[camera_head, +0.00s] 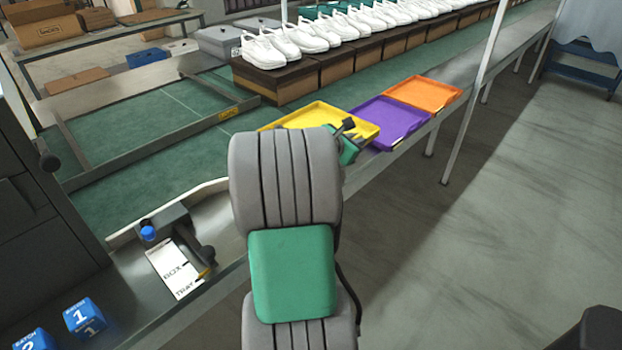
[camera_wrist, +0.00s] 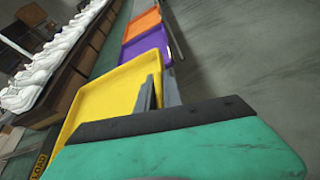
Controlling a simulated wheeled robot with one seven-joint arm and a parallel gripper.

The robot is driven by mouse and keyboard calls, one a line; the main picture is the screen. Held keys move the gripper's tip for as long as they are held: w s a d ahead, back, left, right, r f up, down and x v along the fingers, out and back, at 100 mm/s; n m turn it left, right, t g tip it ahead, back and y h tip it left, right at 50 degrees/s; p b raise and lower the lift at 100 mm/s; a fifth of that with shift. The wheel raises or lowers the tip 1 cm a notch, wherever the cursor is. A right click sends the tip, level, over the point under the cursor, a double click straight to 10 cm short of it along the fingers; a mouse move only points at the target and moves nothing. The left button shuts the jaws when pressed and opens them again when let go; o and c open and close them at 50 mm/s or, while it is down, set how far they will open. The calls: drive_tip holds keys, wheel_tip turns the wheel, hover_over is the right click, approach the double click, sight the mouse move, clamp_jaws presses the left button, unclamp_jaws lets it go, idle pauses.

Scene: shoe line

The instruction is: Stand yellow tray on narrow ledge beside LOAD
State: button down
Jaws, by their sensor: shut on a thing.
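The yellow tray (camera_head: 322,116) is partly hidden behind my arm in the head view, at the near end of a row of trays on the ledge. In the wrist view the yellow tray (camera_wrist: 105,98) lies ahead of my gripper (camera_wrist: 152,95), whose jaws are shut on its right rim. Whether the tray touches the ledge cannot be told. The narrow metal ledge (camera_head: 440,112) runs along the outer side of the green belt. The LOAD label (camera_head: 228,113) is on a rail across the belt; it also shows in the wrist view (camera_wrist: 38,165).
A purple tray (camera_head: 390,122) and an orange tray (camera_head: 424,94) lie beyond the yellow one. White shoes stand on brown boxes (camera_head: 290,82) along the belt. A white post (camera_head: 473,110) rises beside the ledge.

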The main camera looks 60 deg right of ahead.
wheel_tip(320, 180, down, 11)
drive_tip(key=b, duration=0.2)
drive_tip(key=shift+f, duration=0.1)
drive_tip(key=c, duration=1.5)
unclamp_jaws()
drive_tip(key=p+v, duration=0.1)
drive_tip(key=v, duration=1.1)
drive_tip(key=shift+s, duration=0.1)
